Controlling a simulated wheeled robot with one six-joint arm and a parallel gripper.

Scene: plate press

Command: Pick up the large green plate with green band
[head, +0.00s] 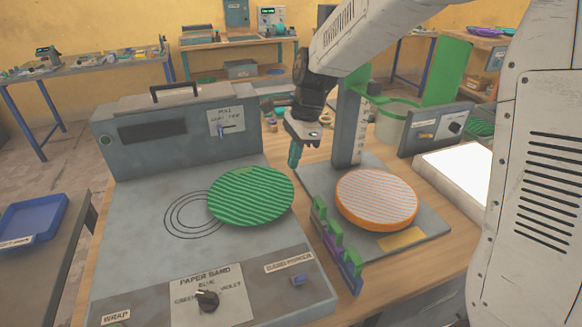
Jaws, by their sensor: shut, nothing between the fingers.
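The large green plate (251,196), with darker green stripes, lies on the grey top of the paper band machine (135,240), overlapping the right side of its printed rings. My gripper (294,160) hangs above and behind the plate's right side, apart from it. Its green-tipped fingers point down and are shut with nothing between them. I cannot make out a separate band on the plate.
An orange-rimmed striped disc (376,198) sits on the press base (420,222) at the right, below an upright post (348,125). Green and purple clips (335,245) stand along the base's left edge. A white panel (458,178) lies farther right. A blue tray (32,222) is at far left.

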